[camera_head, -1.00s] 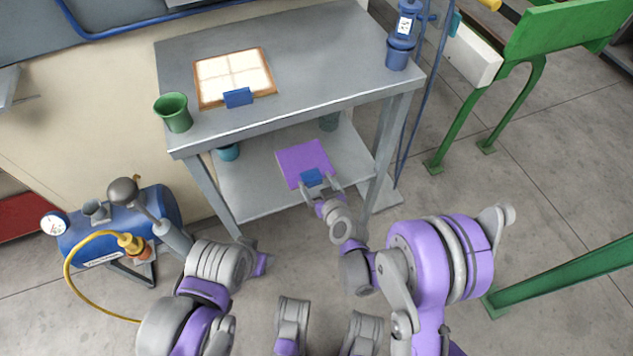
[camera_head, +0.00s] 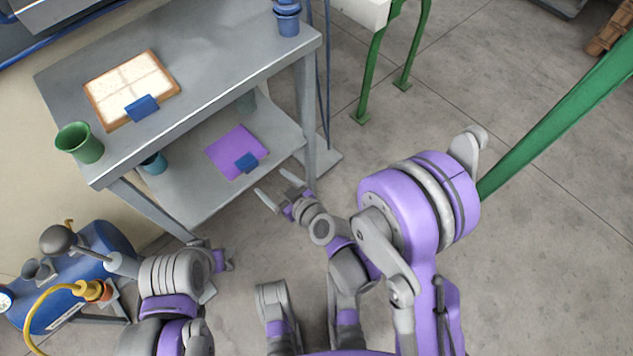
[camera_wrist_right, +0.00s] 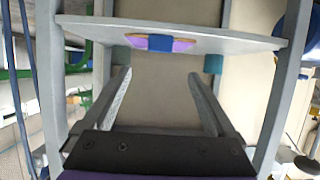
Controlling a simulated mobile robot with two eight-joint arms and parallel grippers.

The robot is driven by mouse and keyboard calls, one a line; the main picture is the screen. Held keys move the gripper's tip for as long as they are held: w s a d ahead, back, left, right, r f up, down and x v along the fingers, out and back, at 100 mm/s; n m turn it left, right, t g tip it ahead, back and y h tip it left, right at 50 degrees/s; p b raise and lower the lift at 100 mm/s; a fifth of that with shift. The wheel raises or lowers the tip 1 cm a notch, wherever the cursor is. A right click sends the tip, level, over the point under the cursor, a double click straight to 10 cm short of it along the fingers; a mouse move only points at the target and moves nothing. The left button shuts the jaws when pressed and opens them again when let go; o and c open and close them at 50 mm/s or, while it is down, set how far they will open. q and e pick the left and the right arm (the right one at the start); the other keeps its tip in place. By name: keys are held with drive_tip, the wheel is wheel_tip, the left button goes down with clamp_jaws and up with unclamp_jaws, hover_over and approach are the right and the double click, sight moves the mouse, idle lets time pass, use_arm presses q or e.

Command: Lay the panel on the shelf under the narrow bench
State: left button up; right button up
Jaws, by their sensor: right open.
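The purple panel (camera_head: 228,147) with a blue grip block (camera_head: 247,163) lies on the lower shelf (camera_head: 191,185) of the grey bench (camera_head: 212,52). The panel also shows edge-on on the shelf in the right wrist view (camera_wrist_right: 182,46). My right gripper (camera_head: 271,183) is open and empty, in front of the shelf and apart from the panel. Its two spread fingers show in the right wrist view (camera_wrist_right: 158,76). My left gripper (camera_head: 222,260) is low at the left, mostly hidden by its own arm, so its jaws cannot be made out.
A wood-edged panel (camera_head: 117,82) with a blue block and a green cup (camera_head: 80,143) stand on the bench top. A blue compressor (camera_head: 100,245) is at left, a green frame (camera_head: 560,125) at right. Floor between is clear.

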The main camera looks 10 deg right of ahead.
drive_tip(key=s+d+r+m+g+h, duration=0.3)
drive_tip(key=s+d+r, duration=0.1)
drive_tip(key=s+d, duration=0.5)
drive_tip(key=s+d+r+m+g+h, duration=0.3)
drive_tip(key=s+d, duration=0.6)
drive_tip(key=d, duration=0.4)
drive_tip(key=shift+s+d+r+m+g+h, duration=0.15)
drive_tip(key=shift+r+m+g+h, duration=0.25)
drive_tip(key=shift+r+h, duration=0.35)
use_arm(q)
wheel_tip(320, 180, up, 26)
drive_tip(key=t+p, duration=0.1)
drive_tip(key=p, duration=2.1)
drive_tip(key=shift+w+f, duration=0.2)
drive_tip(key=shift+w, duration=0.2)
use_arm(e)
wheel_tip(320, 180, up, 25)
drive_tip(key=t, duration=0.1)
drive_tip(key=shift+w+r, duration=0.2)
drive_tip(key=shift+w, duration=0.2)
